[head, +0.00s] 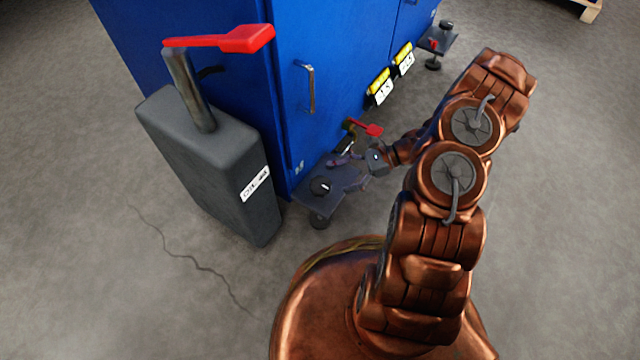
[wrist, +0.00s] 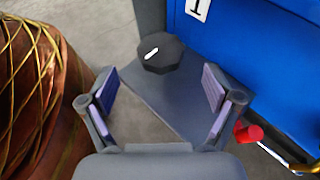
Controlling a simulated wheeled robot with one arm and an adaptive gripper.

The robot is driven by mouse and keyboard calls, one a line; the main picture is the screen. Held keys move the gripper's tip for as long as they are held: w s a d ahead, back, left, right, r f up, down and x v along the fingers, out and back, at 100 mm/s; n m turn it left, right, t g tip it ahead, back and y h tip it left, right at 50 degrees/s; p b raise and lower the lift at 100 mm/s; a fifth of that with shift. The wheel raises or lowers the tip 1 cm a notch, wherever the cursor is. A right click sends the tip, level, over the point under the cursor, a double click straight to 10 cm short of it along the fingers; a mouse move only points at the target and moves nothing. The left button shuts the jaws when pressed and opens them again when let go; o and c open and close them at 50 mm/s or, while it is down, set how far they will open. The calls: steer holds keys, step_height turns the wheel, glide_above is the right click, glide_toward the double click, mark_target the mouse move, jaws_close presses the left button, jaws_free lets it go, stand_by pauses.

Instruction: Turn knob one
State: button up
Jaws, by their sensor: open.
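A black faceted knob (head: 320,187) with a white mark sits on a grey plate (head: 343,190) low at the front corner of the blue cabinet. The knob also shows in the wrist view (wrist: 160,54), where its white mark runs slantwise. A white label reading "1" (wrist: 197,8) is on the blue panel behind it. My gripper (head: 350,171) is open and empty beside the knob, to its right in the head view. In the wrist view my gripper (wrist: 159,88) has the knob ahead of and between its spread fingers, apart from both.
A red-handled valve (head: 367,128) sticks out of the blue cabinet (head: 215,90) near my gripper. A grey oil tank (head: 205,165) with a red lever (head: 225,40) stands left of the plate. Another plate (head: 437,40) with a knob is farther back.

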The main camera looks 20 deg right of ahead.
mark_target(321, 184)
steer(key=b+x, duration=0.3)
steer(key=x, duration=0.3)
steer(key=shift+f, duration=0.2)
steer(key=shift+x, duration=0.8)
steer(key=shift+r, duration=0.1)
steer(key=c, duration=1.1)
